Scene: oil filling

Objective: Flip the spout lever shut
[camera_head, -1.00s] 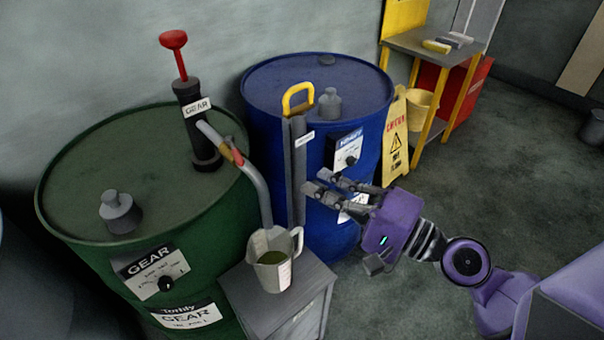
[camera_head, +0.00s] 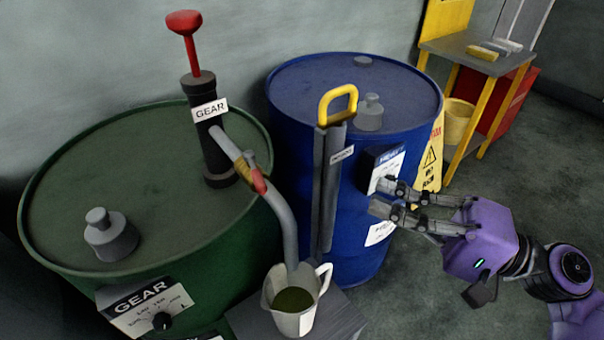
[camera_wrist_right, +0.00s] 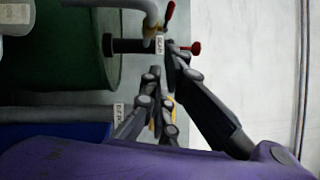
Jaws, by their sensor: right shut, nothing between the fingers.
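The spout lever (camera_head: 258,182) is a small red grip on a yellow-brown collar on the grey curved spout (camera_head: 283,222). In the right wrist view, the red lever (camera_wrist_right: 170,10) shows at the top. My right gripper (camera_head: 376,195) is shut and empty in front of the blue drum, right of the spout and apart from it. My left gripper is not in view.
The green drum (camera_head: 75,190) carries a grey cap. A grey pump with a yellow handle (camera_head: 338,100) stands between spout and gripper, by the blue drum (camera_head: 290,90). A caution sign (camera_head: 431,160) and yellow table (camera_head: 460,52) are behind. Floor at right is clear.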

